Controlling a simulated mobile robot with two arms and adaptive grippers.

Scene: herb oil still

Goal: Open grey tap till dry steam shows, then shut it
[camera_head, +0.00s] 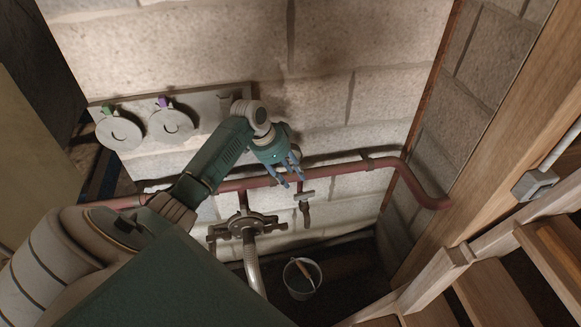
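The grey tap (304,197) hangs from the red pipe (340,170) low on the block wall, with its crossbar handle near the top. I see no steam at its spout. A bucket (300,291) with a light-handled thing in it stands on the floor below. My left gripper (291,181) is just above the tap, in front of the pipe, pointing down. Its blue fingers are apart with nothing visible between them. I cannot tell whether a fingertip touches the pipe. My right gripper is not in view.
A larger valve fitting (243,229) with a pale hose (254,269) hangs left of the tap. A wall panel (211,106) carries two round discs, with green and purple tags. Wooden stairs (486,295) and a post bound the right side.

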